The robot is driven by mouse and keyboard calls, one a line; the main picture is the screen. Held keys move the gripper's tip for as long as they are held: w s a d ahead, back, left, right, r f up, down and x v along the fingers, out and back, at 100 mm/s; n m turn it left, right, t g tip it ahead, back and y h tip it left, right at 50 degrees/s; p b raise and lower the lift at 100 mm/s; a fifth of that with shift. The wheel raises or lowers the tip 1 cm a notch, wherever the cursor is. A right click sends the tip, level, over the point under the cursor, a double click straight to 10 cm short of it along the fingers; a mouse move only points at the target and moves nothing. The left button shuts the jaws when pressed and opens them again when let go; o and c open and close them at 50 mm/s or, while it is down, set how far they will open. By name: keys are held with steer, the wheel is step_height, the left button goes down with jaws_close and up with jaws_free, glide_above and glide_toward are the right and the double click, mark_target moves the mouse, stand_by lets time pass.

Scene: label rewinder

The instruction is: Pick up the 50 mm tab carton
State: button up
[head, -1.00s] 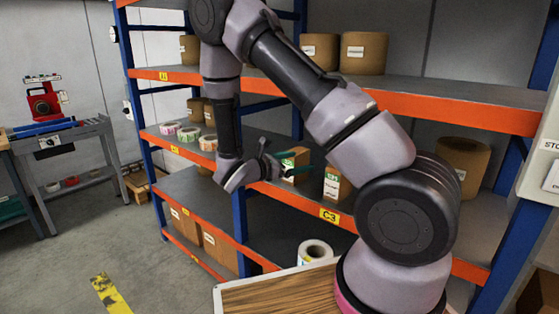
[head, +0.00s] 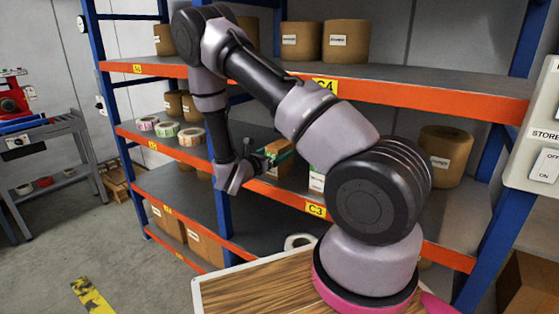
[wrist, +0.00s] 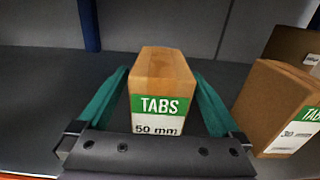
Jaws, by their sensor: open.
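The 50 mm tab carton (wrist: 161,92) is a brown box with a green and white label reading "TABS 50 mm". It stands upright on the dark grey middle shelf. In the wrist view my gripper (wrist: 160,85) is open, with one green finger on each side of the carton. A small gap shows beside the carton on both sides, so the fingers do not appear to press on it. In the head view my gripper (head: 267,156) is at the middle shelf, and it partly hides the carton (head: 280,152).
Another carton, labelled 30 (wrist: 284,110), stands close to the right of my gripper. Label rolls (head: 190,136) lie to the left on the same shelf. A blue upright (head: 231,215) stands near my wrist. The upper shelf edge (head: 400,97) is overhead.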

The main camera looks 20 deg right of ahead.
steer(key=shift+x, duration=0.95)
steer(key=shift+c, duration=0.3)
jaws_close()
